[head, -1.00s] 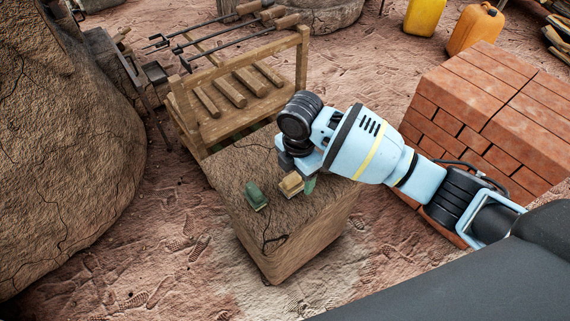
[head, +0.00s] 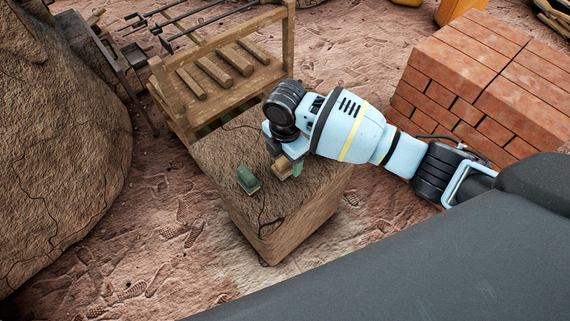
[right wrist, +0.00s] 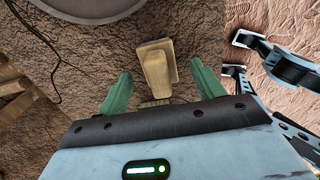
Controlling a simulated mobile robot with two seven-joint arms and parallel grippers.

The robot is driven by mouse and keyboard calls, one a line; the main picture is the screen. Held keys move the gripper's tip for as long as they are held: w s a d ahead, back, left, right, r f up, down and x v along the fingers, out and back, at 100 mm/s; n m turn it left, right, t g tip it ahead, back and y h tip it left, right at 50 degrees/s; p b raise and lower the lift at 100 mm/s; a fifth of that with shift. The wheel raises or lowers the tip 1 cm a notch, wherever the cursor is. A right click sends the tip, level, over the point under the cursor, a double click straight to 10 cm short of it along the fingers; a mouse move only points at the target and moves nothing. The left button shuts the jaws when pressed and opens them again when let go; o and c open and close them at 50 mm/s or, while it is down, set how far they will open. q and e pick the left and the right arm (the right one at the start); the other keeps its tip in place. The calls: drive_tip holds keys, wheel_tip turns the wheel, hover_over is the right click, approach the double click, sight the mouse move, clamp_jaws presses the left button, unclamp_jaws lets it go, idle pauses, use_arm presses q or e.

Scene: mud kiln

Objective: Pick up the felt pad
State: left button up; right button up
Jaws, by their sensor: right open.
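A small tan block on a thin pale base, which looks like the felt pad, lies on top of the brown earthen block (head: 225,150) in the head view (head: 282,172). In the right wrist view the tan pad (right wrist: 157,68) is between the two green fingers. My right gripper (right wrist: 161,72) is open around it, with a gap on each side. In the head view my right gripper (head: 287,163) partly hides the pad. A similar pad with a green top (head: 247,180) lies to its left.
A wooden rack (head: 225,65) with long-handled tools stands behind the earthen block. A stack of red bricks (head: 470,85) is at the right. A large rounded mud wall (head: 65,150) fills the left. Open sandy ground lies in front.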

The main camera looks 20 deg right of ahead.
sight(285, 164)
wheel_tip(285, 164, down, 3)
drive_tip(key=shift+f+b, duration=0.15)
drive_tip(key=shift+b, duration=0.15)
drive_tip(key=c, duration=1.1)
drive_tip(key=shift+w+r, duration=0.1)
drive_tip(key=shift+r, duration=0.5)
drive_tip(key=r, duration=0.1)
drive_tip(key=r+p, duration=0.1)
drive_tip(key=shift+s+a+r, duration=0.2)
drive_tip(key=shift+s+r, duration=0.1)
drive_tip(key=shift+s, duration=0.1)
drive_tip(key=s+a, duration=0.2)
drive_tip(key=s, duration=0.2)
drive_tip(key=s+a+r+p, duration=0.1)
drive_tip(key=s+a, duration=0.1)
drive_tip(key=s, duration=0.3)
drive_tip(key=s+a+p, duration=0.1)
drive_tip(key=s+a, duration=0.1)
drive_tip(key=s, duration=0.2)
drive_tip(key=shift+s+a+r, duration=0.15)
drive_tip(key=shift+s+a, duration=0.1)
drive_tip(key=shift+s, duration=0.15)
